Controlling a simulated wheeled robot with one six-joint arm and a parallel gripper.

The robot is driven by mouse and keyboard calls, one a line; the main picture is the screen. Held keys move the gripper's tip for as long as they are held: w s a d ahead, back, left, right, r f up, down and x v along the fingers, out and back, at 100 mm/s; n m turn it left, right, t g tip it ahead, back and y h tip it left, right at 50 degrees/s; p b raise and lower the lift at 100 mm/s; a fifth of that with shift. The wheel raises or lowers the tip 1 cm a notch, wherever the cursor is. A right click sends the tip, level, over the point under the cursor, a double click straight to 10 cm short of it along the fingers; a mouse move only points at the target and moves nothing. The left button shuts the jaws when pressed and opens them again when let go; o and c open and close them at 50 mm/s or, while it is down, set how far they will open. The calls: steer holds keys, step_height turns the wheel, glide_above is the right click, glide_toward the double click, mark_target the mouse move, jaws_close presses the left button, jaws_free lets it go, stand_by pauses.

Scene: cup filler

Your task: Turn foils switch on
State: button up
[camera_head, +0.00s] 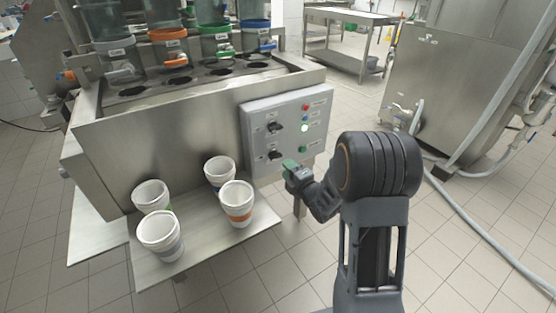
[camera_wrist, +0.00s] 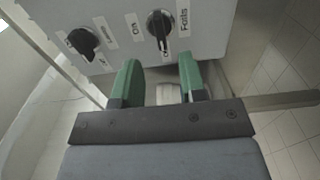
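The foils switch (camera_wrist: 160,25) is a round black knob beside the label "Foils" in the wrist view. Its handle lies up and down in that picture. A similar black knob (camera_wrist: 83,42) is to its left. In the head view the grey control panel (camera_head: 312,101) carries two black knobs, an upper one (camera_head: 275,127) and a lower one (camera_head: 274,155); their labels are too small to read. My gripper (camera_wrist: 160,76) is open, its green fingers apart and empty, just short of the panel by the foils switch. In the head view my gripper (camera_head: 291,167) is beside the panel's lower edge.
Red, white and green buttons or lamps, including a lit white one (camera_head: 304,128), line the panel's right side. Several cups, one with an orange band (camera_head: 237,204), stand on the metal shelf (camera_head: 262,223) at left. Floor right of my arm has hoses (camera_head: 480,223).

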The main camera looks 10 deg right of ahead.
mark_target(278, 158)
steer(key=x, duration=0.7)
steer(key=shift+w+b, duration=0.1)
steer(key=shift+b, duration=0.2)
jaws_close()
